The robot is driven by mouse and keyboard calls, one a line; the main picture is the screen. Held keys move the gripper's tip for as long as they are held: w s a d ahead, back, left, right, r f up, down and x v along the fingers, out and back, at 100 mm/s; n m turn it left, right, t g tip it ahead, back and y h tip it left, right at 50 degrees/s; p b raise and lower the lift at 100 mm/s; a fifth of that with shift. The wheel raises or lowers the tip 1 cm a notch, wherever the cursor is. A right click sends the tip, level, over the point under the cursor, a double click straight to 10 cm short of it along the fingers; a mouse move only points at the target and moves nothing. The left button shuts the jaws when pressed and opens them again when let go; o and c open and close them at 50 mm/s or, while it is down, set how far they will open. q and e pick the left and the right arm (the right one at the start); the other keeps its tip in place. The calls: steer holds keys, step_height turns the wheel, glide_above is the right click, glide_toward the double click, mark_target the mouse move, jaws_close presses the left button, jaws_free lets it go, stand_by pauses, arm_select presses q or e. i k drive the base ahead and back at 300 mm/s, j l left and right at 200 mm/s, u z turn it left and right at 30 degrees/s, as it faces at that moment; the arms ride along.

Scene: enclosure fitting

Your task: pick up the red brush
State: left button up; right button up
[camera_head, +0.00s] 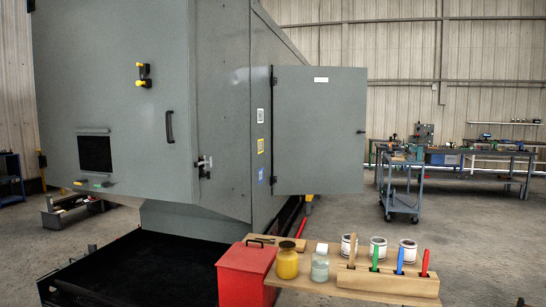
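The red brush (425,263) stands upright with a slight tilt, its red handle up, at the right end of a wooden block holder (388,284). Its lower part is hidden in the holder. To its left in the same block stand a blue brush (400,260), a green brush (375,258) and a plain wood-handled brush (352,250). The holder sits at the front right of a wooden board (315,279). I see neither of my grippers clearly in the head view.
Behind the holder stand three paint cans (378,248). To the left are a clear jar (320,266), a yellow jar (287,262) and a red box (243,273). A large grey enclosure (110,110) with an open door (320,130) stands behind. Floor right of the board is mostly clear.

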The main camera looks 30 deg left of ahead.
mark_target(425, 258)
steer(key=i+l, duration=0.1)
steer(key=i, duration=0.35)
steer(key=i+l, duration=0.1)
steer(key=i, duration=0.35)
